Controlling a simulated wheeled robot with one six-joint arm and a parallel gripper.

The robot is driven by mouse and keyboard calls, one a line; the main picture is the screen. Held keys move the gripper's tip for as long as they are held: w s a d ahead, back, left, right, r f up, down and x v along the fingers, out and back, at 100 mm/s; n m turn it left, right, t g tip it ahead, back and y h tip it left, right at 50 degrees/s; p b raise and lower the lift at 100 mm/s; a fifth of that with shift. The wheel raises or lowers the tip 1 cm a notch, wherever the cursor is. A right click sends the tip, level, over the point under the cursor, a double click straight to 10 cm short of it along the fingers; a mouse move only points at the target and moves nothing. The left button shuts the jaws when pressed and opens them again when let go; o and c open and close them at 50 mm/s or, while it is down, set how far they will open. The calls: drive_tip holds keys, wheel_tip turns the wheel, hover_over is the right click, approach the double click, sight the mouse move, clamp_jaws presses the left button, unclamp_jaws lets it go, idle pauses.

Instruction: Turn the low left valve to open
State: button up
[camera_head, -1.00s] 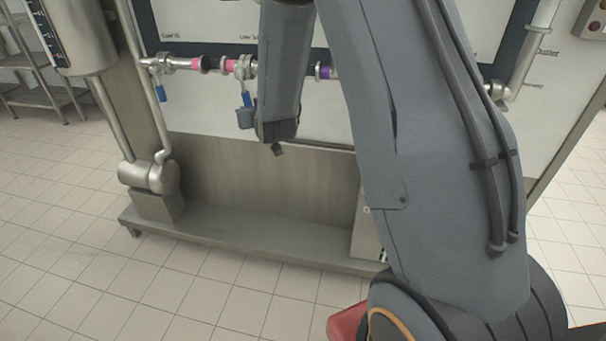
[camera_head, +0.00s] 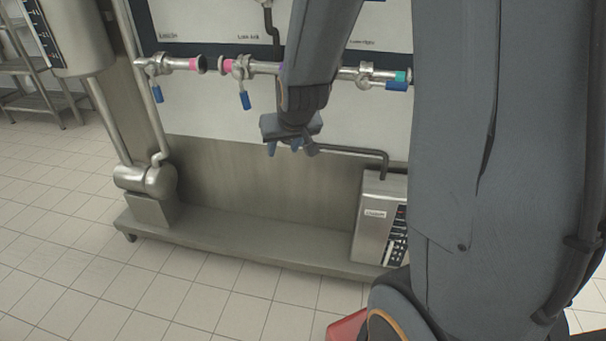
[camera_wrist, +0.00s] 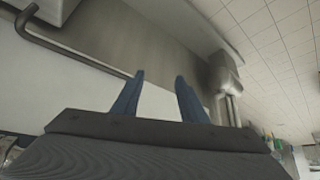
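The valve under the label that looks like "Low-left" (camera_head: 240,67) sits on the horizontal pipe in the head view. Its blue handle (camera_head: 245,100) hangs down, across the pipe. My gripper (camera_head: 284,148) is to the right of this handle and lower, in front of the machine's panel, and touches nothing that I can see. In the wrist view its two blue fingers (camera_wrist: 158,77) stand apart with nothing between them. The valve handle is not recognisable in the wrist view.
Another valve (camera_head: 156,66) to the left has its handle down. A right valve (camera_head: 366,76) has its blue handle level along the pipe. A control box (camera_head: 372,222) stands on the machine's lower shelf (camera_head: 250,236). A bent dark pipe (camera_head: 350,150) runs behind my gripper.

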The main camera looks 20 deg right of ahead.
drive_tip(key=s+g+b, duration=0.1)
drive_tip(key=s+g, duration=0.2)
drive_tip(key=s, duration=0.8)
drive_tip(key=shift+d+f, duration=0.3)
drive_tip(key=shift+f, duration=0.1)
drive_tip(key=shift+c, duration=0.4)
